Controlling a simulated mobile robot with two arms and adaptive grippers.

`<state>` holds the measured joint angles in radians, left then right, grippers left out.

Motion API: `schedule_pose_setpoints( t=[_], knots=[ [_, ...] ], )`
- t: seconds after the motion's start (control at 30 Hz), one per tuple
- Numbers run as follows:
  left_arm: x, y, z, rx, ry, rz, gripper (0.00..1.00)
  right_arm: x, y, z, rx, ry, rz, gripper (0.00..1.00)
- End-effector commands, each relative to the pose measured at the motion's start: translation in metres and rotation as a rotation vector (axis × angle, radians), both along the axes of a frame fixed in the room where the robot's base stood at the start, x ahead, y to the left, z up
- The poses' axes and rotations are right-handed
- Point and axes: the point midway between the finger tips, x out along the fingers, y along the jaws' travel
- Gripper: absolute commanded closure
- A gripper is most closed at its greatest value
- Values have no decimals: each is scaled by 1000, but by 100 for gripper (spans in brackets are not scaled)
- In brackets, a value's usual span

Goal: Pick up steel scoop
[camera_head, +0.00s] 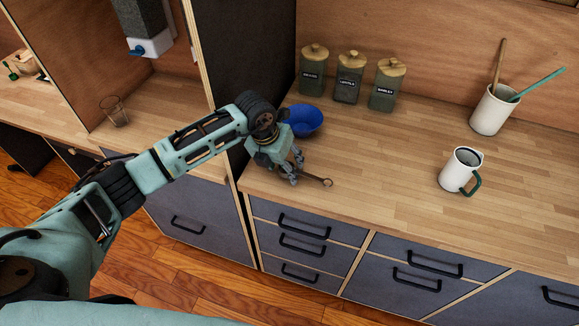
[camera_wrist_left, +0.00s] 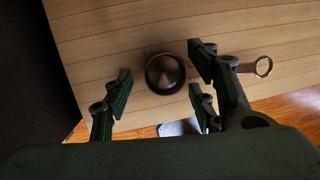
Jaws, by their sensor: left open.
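The steel scoop lies on the wooden counter. Its handle (camera_head: 314,179) with a ring end sticks out to the right of my left gripper (camera_head: 294,170) in the head view; its bowl is hidden there behind the gripper. In the left wrist view, the scoop's dark round bowl (camera_wrist_left: 165,74) sits between the spread fingers of my left gripper (camera_wrist_left: 160,84). The handle passes behind the right-hand fingers and ends in a ring. The fingers are open and appear apart from the bowl. My right gripper is not in view.
A blue bowl (camera_head: 303,121) stands just behind my left gripper. Several lidded canisters (camera_head: 348,80) line the back wall. A white mug (camera_head: 457,171) and a utensil crock (camera_head: 492,110) stand to the right. A dark partition (camera_head: 246,60) rises on the left. The counter's middle is clear.

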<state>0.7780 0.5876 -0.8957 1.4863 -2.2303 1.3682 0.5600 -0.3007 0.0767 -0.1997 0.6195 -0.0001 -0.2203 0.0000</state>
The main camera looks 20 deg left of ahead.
Motion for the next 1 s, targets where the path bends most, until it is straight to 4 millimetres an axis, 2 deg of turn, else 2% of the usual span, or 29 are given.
schedule_pose_setpoints(
  t=[0.27, 0.8, 1.0],
  knots=[
    [1, -1, -4, -1, -1, -1, 47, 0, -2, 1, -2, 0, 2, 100],
    [1, -1, -4, -2, -1, 0, 93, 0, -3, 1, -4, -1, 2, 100],
    [1, -1, -4, -2, 0, 0, 93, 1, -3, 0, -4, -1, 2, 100]
  ],
)
